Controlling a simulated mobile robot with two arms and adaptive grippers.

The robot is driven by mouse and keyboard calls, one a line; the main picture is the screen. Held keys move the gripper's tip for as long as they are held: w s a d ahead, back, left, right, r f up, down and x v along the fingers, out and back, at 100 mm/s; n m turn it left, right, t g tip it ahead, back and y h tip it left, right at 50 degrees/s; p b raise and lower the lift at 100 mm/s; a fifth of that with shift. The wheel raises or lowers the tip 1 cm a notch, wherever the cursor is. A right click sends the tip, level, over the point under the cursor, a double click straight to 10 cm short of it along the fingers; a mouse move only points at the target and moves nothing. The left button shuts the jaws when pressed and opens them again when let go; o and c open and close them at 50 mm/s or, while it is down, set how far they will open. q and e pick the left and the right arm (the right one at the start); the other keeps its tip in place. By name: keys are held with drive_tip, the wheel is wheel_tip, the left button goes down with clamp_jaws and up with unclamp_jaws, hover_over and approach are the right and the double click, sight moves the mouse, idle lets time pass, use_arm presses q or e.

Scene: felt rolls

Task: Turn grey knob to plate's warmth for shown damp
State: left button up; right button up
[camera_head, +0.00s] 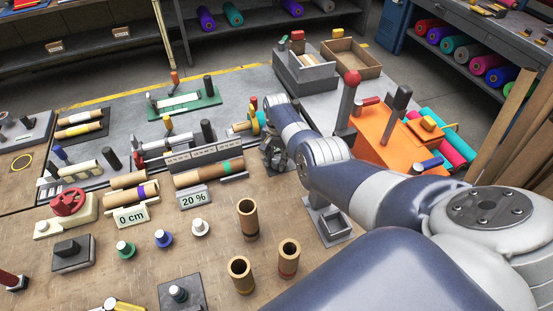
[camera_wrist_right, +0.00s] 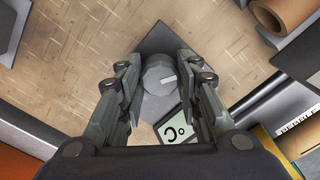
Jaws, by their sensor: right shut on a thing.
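The grey knob (camera_wrist_right: 160,75) is round, with a pale pointer mark on its top, and shows in the right wrist view on a dark base plate (camera_wrist_right: 158,38). My right gripper (camera_wrist_right: 158,82) is shut on the knob, one finger at each side; it also shows in the head view (camera_head: 277,155), where it hides the knob. A small display (camera_wrist_right: 175,130) beside the knob reads "°C"; any number on it is hidden by my finger. In the head view a sign (camera_head: 194,198) reads "20 %". My left gripper is not in view.
A "0 cm" sign (camera_head: 130,216) stands near a red handwheel (camera_head: 68,202). Upright cardboard tubes (camera_head: 248,218) and small coloured knobs stand in front. An orange block (camera_head: 385,140) and a red-topped lever (camera_head: 350,95) are close to my right arm. Bare wood lies at front centre.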

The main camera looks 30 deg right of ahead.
sight(276, 160)
drive_tip(key=o, duration=1)
drive_tip(key=shift+o, duration=0.2)
drive_tip(key=shift+w+r, duration=0.1)
drive_tip(key=shift+r, duration=0.75)
wheel_tip(276, 160, up, 10)
drive_tip(key=shift+r, duration=0.1)
